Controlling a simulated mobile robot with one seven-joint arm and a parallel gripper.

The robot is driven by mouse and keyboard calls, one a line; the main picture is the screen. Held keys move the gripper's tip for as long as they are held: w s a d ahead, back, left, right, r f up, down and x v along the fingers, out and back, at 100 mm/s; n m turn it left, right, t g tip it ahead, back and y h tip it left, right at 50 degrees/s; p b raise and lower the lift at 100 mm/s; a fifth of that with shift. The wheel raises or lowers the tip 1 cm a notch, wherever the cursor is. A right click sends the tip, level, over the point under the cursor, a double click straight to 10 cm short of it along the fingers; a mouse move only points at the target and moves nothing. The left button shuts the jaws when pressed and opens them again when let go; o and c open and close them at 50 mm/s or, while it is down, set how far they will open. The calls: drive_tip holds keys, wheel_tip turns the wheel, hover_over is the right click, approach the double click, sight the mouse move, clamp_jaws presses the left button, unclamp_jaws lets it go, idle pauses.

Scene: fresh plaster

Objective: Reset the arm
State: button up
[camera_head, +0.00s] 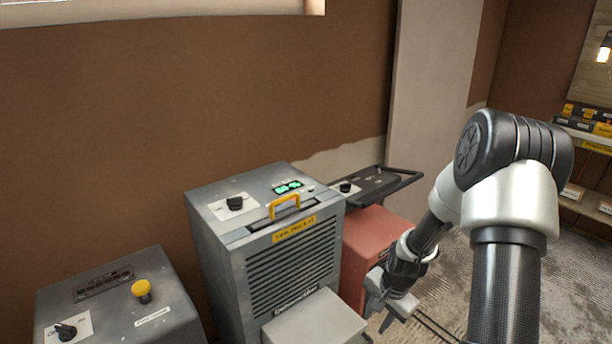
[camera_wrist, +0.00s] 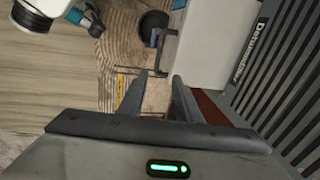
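My arm rises at the right of the head view, bends at a dark elbow and reaches down to the left. My gripper (camera_head: 384,314) hangs low beside the front right of a grey louvred machine (camera_head: 290,262). In the wrist view my gripper (camera_wrist: 158,82) has its two fingers apart, with nothing between them. The louvred machine's grille also shows at the right of the wrist view (camera_wrist: 281,75).
The louvred machine has a yellow handle (camera_head: 284,205), a dark knob and a green display. A pale box (camera_head: 315,318) juts from its front. A red unit (camera_head: 375,240) stands behind my gripper. A grey console (camera_head: 120,305) with a yellow button stands left. Shelves (camera_head: 590,140) are far right.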

drive_tip(key=s+a+r+n+t+h, duration=0.1)
drive_tip(key=s+a+r+n, duration=0.15)
drive_tip(key=r, duration=0.85)
drive_tip(key=s+a+r+n+t+h, duration=0.1)
drive_tip(key=s+r+n, duration=0.15)
drive_tip(key=r, duration=0.85)
drive_tip(key=s+a+r+n+t+y, duration=0.1)
drive_tip(key=s+a+r+n, duration=0.2)
drive_tip(key=s+r, duration=0.45)
drive_tip(key=s+a+r+n+t, duration=0.1)
drive_tip(key=s+a+r+n, duration=0.2)
drive_tip(key=s+r, duration=0.5)
wheel_tip(320, 180, up, 16)
drive_tip(key=p, duration=1.8)
drive_tip(key=shift+s+d, duration=0.2)
drive_tip(key=shift+d, duration=0.05)
drive_tip(key=shift+r, duration=0.1)
